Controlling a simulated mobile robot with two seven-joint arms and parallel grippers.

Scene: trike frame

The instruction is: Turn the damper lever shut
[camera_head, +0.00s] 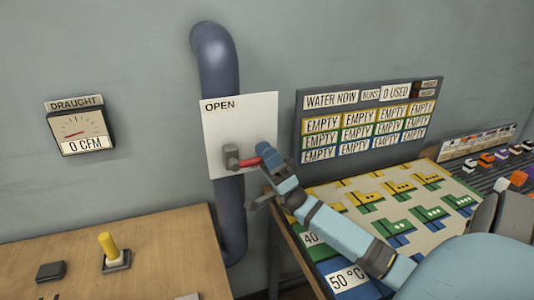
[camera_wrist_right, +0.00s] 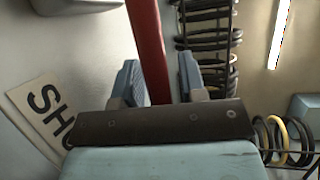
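The red damper lever (camera_head: 249,162) sticks out to the right, roughly level, from a grey hub (camera_head: 231,157) on a white plate (camera_head: 240,115). The plate reads OPEN at its top left and sits over a dark blue pipe (camera_head: 213,60). My right gripper (camera_head: 266,166) is at the lever's outer end and hides that end. In the right wrist view the red lever (camera_wrist_right: 148,45) runs between the two fingers (camera_wrist_right: 160,85), with a gap visible on the right side. A label starting with SH (camera_wrist_right: 45,115) shows at the left there. My left gripper is not in view.
A draught gauge (camera_head: 80,130) on the wall reads 0 CFM. A wooden bench (camera_head: 160,235) at lower left carries a yellow-handled switch (camera_head: 108,246) and a dark block (camera_head: 50,271). A patterned board (camera_head: 350,215) lies below my right arm, under a wall sign (camera_head: 320,125).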

